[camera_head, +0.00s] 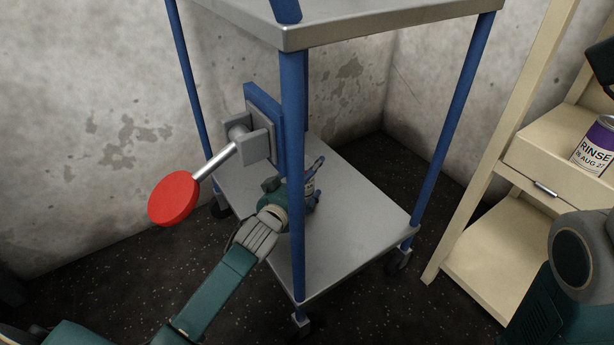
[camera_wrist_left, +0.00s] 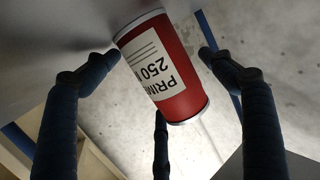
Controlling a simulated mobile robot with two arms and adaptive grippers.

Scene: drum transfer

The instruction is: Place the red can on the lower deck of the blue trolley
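The red can (camera_wrist_left: 165,65) with a white label shows upside down in the left wrist view. Its far end is at a grey surface that looks like the lower deck (camera_head: 355,220) of the blue trolley. My left gripper (camera_head: 312,180) is low inside the trolley, over that deck. Its fingers (camera_wrist_left: 158,57) are spread around the can, with a small gap on the right side, so it looks open. In the head view only a bit of the can's label (camera_head: 310,186) shows between the fingers.
The trolley's upper deck (camera_head: 390,20) hangs above, with blue posts (camera_head: 293,150) close to my left arm. A red disc (camera_head: 173,198) on a rod juts out left. A cream shelf (camera_head: 560,140) at right holds a purple-topped RINSE can (camera_head: 594,148).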

